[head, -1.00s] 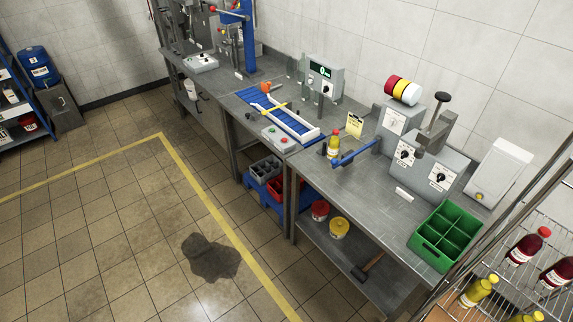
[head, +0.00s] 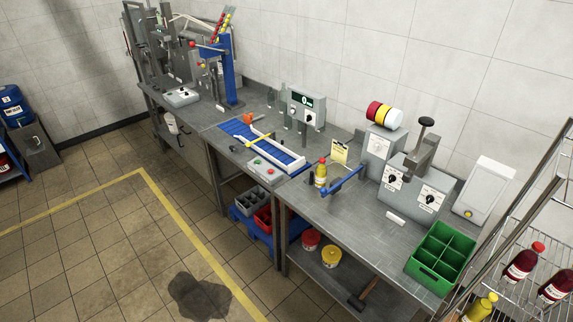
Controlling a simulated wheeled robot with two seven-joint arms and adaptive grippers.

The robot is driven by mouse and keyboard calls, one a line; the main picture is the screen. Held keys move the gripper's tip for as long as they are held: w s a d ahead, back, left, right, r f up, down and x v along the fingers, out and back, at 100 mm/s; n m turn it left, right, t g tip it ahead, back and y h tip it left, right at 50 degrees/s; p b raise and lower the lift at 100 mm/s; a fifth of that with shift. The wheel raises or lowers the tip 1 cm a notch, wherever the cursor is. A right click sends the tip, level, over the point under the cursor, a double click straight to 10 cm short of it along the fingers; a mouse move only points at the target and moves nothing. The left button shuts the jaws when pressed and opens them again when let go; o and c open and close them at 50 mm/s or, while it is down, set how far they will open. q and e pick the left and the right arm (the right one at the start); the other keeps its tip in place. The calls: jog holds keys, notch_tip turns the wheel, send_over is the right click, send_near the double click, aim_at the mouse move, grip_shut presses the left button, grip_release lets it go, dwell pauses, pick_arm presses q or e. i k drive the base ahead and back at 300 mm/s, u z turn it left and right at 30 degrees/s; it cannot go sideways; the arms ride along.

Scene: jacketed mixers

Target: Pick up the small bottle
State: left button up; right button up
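A small bottle (head: 321,173) with yellow contents and a red cap stands upright on the metal workbench (head: 345,222). It is beside a blue bar-like arm (head: 345,181), in front of a yellow card, and right of the blue conveyor (head: 240,130). Larger bottles with dark red contents (head: 521,263) and a yellow bottle (head: 480,306) are on the wire rack at the lower right. Neither of my grippers shows in the head view.
A green divided crate (head: 441,258) sits at the bench's near right end. Grey machines with dials (head: 412,185) stand behind. A wire rack (head: 520,225) closes off the right side. The tiled floor (head: 90,235) at left is open, with a dark stain.

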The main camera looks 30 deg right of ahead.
aim_at(321, 170)
jog(key=u, duration=0.15)
jog(key=i, duration=1.8)
jog(key=z, duration=0.6)
jog(key=i, duration=1)
jog(key=z, duration=1.65)
jog(key=i, duration=0.7)
jog(key=z, duration=0.55)
